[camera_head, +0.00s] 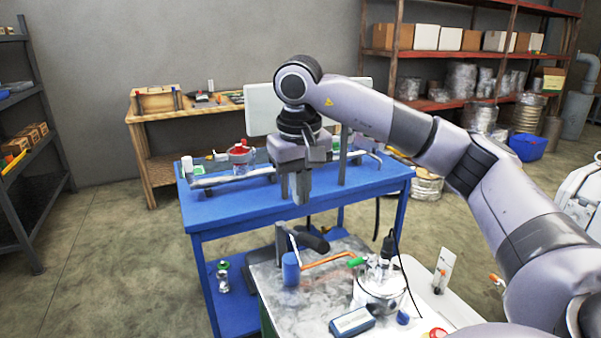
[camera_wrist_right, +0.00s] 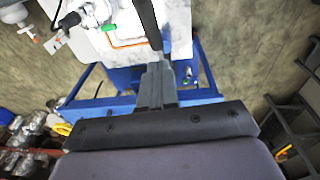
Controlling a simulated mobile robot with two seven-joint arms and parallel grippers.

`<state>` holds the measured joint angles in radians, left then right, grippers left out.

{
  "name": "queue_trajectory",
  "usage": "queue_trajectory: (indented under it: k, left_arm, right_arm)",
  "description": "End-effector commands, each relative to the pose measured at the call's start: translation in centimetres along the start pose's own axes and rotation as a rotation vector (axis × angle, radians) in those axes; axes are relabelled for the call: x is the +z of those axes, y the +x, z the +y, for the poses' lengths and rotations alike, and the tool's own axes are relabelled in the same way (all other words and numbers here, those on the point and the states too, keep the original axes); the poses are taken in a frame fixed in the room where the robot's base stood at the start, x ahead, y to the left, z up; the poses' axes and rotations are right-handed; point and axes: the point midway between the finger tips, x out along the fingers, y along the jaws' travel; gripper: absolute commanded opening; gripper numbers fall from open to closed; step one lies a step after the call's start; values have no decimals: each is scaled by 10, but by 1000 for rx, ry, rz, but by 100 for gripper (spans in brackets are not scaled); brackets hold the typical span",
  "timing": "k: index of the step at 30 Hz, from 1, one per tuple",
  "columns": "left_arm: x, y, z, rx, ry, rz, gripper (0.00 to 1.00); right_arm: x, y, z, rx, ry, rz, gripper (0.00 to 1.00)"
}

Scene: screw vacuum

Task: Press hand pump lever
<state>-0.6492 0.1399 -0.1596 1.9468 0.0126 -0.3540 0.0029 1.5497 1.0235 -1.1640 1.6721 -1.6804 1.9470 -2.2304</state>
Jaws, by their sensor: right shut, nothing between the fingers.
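My right gripper (camera_head: 301,203) points down above the front edge of the blue table, its fingers shut and empty. Below it, a dark lever-like handle (camera_head: 313,242) sticks out beside a blue cylinder (camera_head: 291,269), which I take for the hand pump. In the head view the fingertips are above the handle with a visible gap. In the right wrist view the shut fingers (camera_wrist_right: 158,72) line up with a dark bar (camera_wrist_right: 148,22), probably the same lever; I cannot tell whether they touch. My left gripper is not in view.
An orange hose (camera_head: 328,259) runs from the blue cylinder to a metal chamber (camera_head: 380,285) on a worktop. A blue meter (camera_head: 352,321) lies in front. The blue table (camera_head: 225,215) behind carries pipes and a glass vessel (camera_head: 241,154). Shelves stand left and right.

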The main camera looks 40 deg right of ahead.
Motion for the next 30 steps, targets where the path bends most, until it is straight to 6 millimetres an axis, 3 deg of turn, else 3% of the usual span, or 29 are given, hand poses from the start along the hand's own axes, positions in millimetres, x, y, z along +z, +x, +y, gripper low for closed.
queue_trajectory:
  k: [4,12,30]
  left_arm:
    - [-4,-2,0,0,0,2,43]
    - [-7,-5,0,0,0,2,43]
    - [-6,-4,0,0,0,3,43]
  right_arm:
    - [1,30,1,1,0,-1,0]
    - [18,56,6,0,0,2,0]
    - [18,61,5,-1,1,8,0]
